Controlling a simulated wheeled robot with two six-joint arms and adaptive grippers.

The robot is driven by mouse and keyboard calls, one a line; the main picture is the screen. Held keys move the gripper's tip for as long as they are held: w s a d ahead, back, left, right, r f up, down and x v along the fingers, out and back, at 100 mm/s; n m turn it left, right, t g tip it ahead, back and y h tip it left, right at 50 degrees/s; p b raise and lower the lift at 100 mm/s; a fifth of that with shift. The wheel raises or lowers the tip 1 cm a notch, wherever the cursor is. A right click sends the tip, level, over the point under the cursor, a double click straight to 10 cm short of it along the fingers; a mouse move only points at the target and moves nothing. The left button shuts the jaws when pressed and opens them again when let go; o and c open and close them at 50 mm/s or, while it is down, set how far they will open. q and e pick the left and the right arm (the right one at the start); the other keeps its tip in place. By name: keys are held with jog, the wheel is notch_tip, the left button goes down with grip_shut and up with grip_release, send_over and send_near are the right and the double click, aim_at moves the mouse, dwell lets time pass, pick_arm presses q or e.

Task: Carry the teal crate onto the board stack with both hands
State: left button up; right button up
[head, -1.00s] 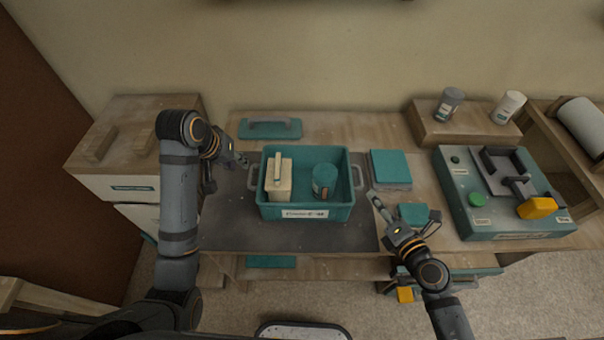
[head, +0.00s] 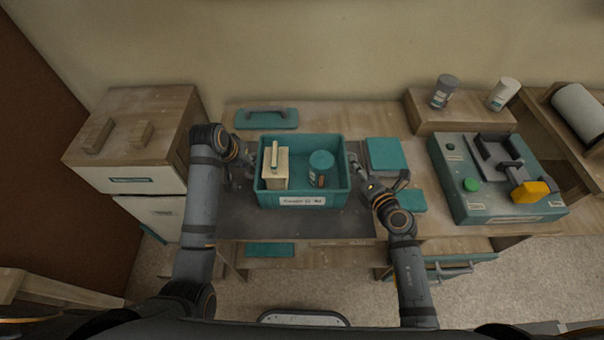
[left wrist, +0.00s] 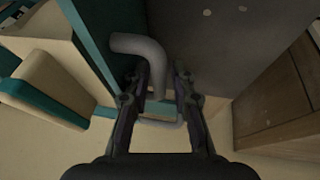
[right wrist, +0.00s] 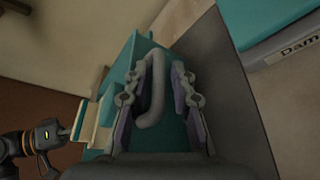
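The teal crate (head: 303,198) stands level on a dark mat (head: 290,225) on the bench, with a cream handled box (head: 275,168) and a teal canister (head: 320,165) inside. My left gripper (head: 247,167) is at its left handle; in the left wrist view the grey handle (left wrist: 142,47) lies between the open fingers (left wrist: 160,85). My right gripper (head: 357,165) is at the right handle; in the right wrist view that handle (right wrist: 154,95) lies between the fingers (right wrist: 157,80), with gaps beside it. A teal-topped stack (head: 385,153), apparently the boards, sits right of the crate.
A teal block (head: 408,201) lies near my right arm. A teal machine (head: 490,205) with a green button and yellow part stands at the right. A handled teal float (head: 267,118) lies behind the crate. A wooden drawer cabinet (head: 135,130) stands at the left.

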pick_arm(q)
jog(key=shift+s, duration=0.1)
pick_arm(e)
jog(key=shift+s, duration=0.1)
pick_arm(q)
grip_shut()
pick_arm(e)
grip_shut()
